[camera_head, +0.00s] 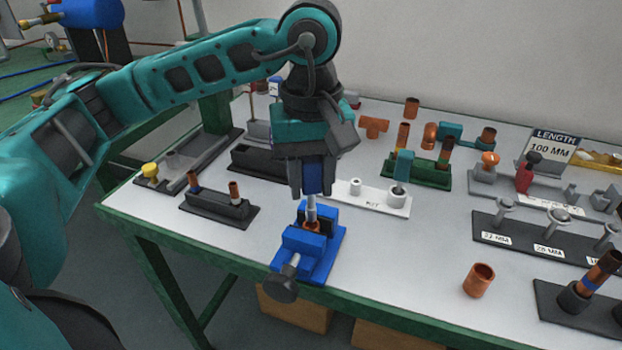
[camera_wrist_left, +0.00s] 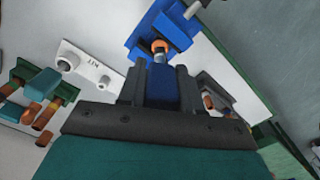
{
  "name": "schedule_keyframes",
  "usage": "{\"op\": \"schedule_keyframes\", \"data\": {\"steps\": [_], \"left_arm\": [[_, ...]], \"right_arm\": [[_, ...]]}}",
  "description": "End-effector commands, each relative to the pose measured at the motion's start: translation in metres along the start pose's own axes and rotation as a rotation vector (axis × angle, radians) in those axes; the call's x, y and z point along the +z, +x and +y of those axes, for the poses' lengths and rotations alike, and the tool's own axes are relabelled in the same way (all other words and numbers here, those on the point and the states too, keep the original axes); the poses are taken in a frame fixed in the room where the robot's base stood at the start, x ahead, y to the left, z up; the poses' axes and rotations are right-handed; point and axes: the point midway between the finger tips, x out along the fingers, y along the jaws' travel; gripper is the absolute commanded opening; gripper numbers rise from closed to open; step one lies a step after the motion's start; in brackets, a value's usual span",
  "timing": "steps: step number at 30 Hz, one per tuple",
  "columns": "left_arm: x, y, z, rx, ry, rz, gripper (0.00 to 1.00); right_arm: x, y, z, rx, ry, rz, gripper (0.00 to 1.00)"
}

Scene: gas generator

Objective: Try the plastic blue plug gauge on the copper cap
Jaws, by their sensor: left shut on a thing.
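My left gripper (camera_head: 312,188) is shut on the blue handle of the plug gauge (camera_head: 313,176), which hangs upright with its silver pin downward. The handle also shows between the fingers in the left wrist view (camera_wrist_left: 163,90). The copper cap (camera_head: 312,226) is held in the jaws of the blue vise (camera_head: 322,262), directly below the gauge. In the left wrist view the cap (camera_wrist_left: 160,45) shows as a copper ring right at the pin's end. The pin's tip meets the cap's mouth in the picture; I cannot tell how far inside it is. My right gripper is not in view.
The vise stands at the table's front edge, its screw handle (camera_head: 284,283) jutting out. A white KIT block (camera_head: 370,197) is just right. A black rack (camera_head: 215,208) with copper pieces is left. A loose copper fitting (camera_head: 479,280) stands at front right, with clear table between.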

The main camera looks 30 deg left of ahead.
Motion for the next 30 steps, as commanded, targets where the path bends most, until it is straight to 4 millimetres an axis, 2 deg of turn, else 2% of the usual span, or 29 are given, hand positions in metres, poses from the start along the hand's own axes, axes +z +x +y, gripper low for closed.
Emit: {"op": "schedule_keyframes", "data": {"steps": [11,23,30], "left_arm": [[0.0,-0.004,0.0,0.001,0.0,0.0,0.12],[0.0,-0.04,0.0,0.001,0.0,0.0,0.12],[0.0,-0.041,0.0,0.0,0.0,0.0,0.12]], "right_arm": [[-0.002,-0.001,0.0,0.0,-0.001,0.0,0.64],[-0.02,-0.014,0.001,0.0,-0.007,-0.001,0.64],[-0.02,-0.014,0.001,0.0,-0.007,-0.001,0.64]]}}
